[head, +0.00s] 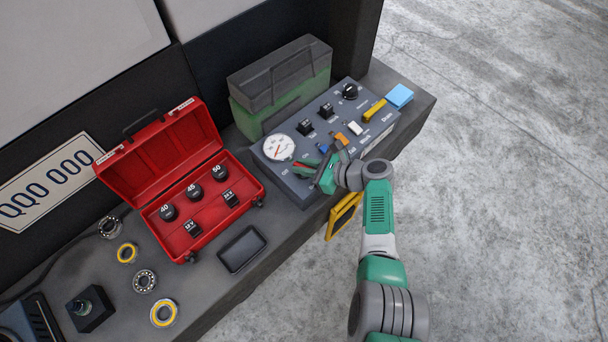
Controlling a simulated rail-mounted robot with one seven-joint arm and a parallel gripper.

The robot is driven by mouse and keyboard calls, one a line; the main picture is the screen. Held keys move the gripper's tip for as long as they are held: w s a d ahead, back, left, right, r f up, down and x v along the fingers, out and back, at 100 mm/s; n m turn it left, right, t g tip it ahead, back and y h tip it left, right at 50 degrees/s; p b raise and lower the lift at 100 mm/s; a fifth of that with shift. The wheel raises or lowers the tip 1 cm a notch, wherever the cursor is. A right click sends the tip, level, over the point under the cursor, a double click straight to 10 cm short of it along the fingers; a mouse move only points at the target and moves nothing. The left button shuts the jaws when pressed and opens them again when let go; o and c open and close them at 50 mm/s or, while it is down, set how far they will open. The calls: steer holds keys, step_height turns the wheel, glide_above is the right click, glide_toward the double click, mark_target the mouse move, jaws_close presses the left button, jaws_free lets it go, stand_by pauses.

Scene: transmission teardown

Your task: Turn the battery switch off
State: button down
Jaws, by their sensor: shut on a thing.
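The grey control panel (338,117) stands on the bench, with a round white gauge, knobs and coloured levers on its top. The battery switch (304,164) seems to be the red part low on the panel, below the gauge and beside small white lettering. My gripper (313,173) is at the panel's front left part and shut on this red part. The fingers cover most of the switch, so I cannot tell its position.
An open red case (165,152) with black sockets lies left of the panel. A green and black box (280,85) stands behind. A black tray (242,249), several bearings and a yellow-framed item (343,216) are nearby. The floor to the right is clear.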

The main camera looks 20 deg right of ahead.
steer(key=n+g+y+b, duration=0.1)
steer(key=b, duration=0.2)
steer(key=f+n+g+y+b, duration=0.1)
steer(key=n+b, duration=0.1)
steer(key=b, duration=0.2)
steer(key=shift+g, duration=0.3)
steer(key=n+g+b, duration=0.1)
steer(key=b, duration=0.3)
steer(key=shift+r+y, duration=0.2)
steer(key=shift+y, duration=0.2)
steer(key=shift+r+g, duration=0.1)
steer(key=shift+g, duration=0.2)
steer(key=shift+r+n+b, duration=0.2)
steer(key=shift+n+b, duration=0.2)
steer(key=shift+b, duration=0.15)
steer(key=shift+y, duration=0.3)
steer(key=c, duration=1.4)
jaws_free()
steer(key=shift+a, duration=0.1)
